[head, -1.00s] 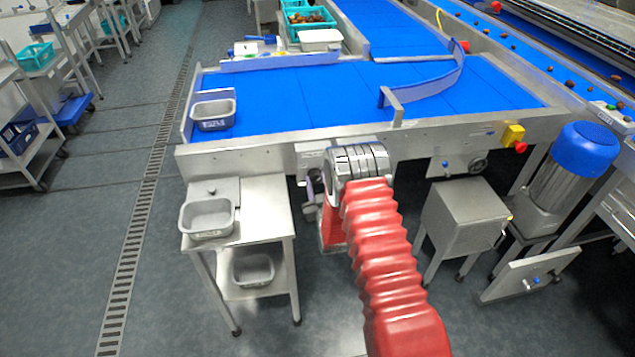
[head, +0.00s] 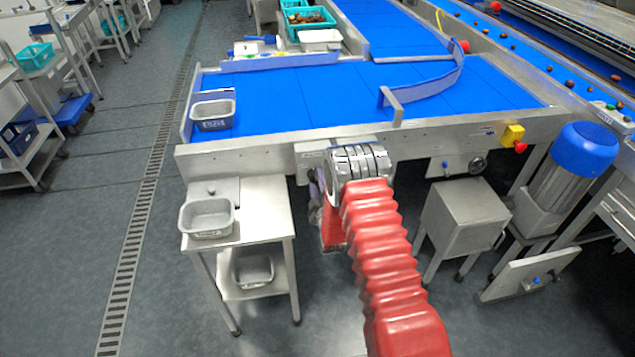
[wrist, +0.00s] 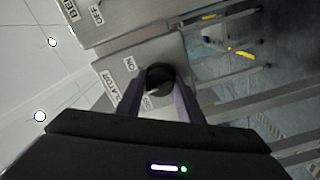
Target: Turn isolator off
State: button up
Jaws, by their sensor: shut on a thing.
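The isolator is a grey metal box (wrist: 118,72) in the wrist view, with a tilted "ISOLATOR" label and an "ON" label. Its round black knob (wrist: 159,70) sits between the fingers of my gripper (wrist: 160,82), which is shut on it from both sides. A second label below the knob is partly covered by a finger, and a small pale mark shows at the knob's lower left. In the head view, my gripper (head: 316,188) is at the conveyor's front side, mostly behind my red-sleeved arm; the knob is hidden there.
Another labelled panel (wrist: 110,15) lies just above the isolator in the wrist view. In the head view, a steel side table (head: 262,222) with a grey tub (head: 207,232) stands left of my arm. A steel cabinet (head: 462,235) stands to the right.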

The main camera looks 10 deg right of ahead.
jog(key=n, duration=0.4)
jog(key=shift+a+f+n, duration=0.1)
jog(key=shift+a+n, duration=0.1)
jog(key=shift+n, duration=0.1)
jog(key=shift+s+n, duration=0.1)
jog(key=shift+n, duration=1.5)
jog(key=shift+a+f, duration=0.1)
jog(key=o, duration=0.8)
jog(key=shift+c, duration=0.2)
jog(key=o, duration=0.3)
jog(key=shift+d, duration=0.2)
jog(key=s, duration=1.3)
jog(key=shift+s, duration=0.35)
